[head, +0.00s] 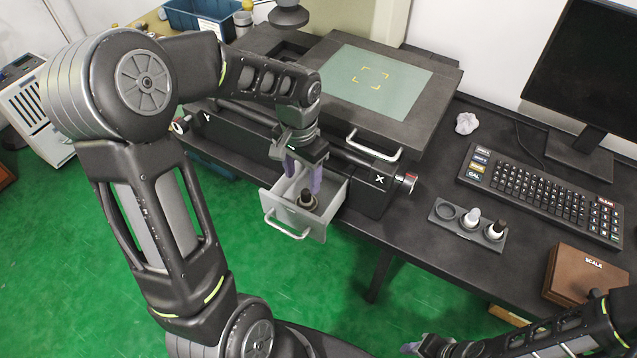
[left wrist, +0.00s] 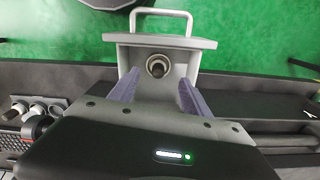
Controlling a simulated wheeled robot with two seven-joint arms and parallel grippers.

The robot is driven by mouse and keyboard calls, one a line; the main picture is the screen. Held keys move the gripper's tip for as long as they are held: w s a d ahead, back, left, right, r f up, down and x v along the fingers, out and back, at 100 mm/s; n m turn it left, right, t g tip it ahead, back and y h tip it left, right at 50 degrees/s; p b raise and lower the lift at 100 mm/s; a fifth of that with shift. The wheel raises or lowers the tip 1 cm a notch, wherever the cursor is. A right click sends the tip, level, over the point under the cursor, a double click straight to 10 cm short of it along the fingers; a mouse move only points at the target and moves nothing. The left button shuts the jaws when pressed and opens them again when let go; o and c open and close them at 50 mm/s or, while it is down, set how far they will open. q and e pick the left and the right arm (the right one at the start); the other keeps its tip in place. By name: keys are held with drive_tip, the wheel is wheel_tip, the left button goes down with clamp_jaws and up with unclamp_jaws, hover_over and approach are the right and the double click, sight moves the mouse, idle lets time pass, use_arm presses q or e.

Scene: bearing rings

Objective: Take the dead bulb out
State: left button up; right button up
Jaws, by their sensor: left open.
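The bulb (head: 307,200) stands upright in a round socket inside the open grey drawer (head: 333,207), with its dark tip up. It also shows in the left wrist view (left wrist: 157,67), seen from above. Whether it is dead cannot be seen. My left gripper (head: 302,174) points down over the drawer, open and empty. Its two purple fingers are on either side of the bulb in the picture, apart from it. My right gripper (head: 424,346) is at the bottom edge, partly cut off; its jaws are unclear.
A grey holder (head: 462,231) on the desk has an empty round place at left and two bulbs (head: 483,224) in it. The machine with its green plate (head: 376,83) stands behind the drawer. A keyboard (head: 540,195), crumpled paper (head: 466,123) and brown SCALE box (head: 588,272) are at right.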

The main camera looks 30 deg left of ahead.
sight(306, 191)
use_arm(q)
drive_tip(key=shift+w, duration=0.45)
drive_tip(key=shift+s, duration=0.1)
drive_tip(key=shift+s+r, duration=0.1)
drive_tip(key=shift+f, duration=1.35)
wheel_tip(306, 191, down, 5)
drive_tip(key=shift+d+f+p, duration=0.1)
drive_tip(key=shift+d+p, duration=0.05)
drive_tip(key=shift+p, duration=0.4)
drive_tip(key=shift+c, duration=0.3)
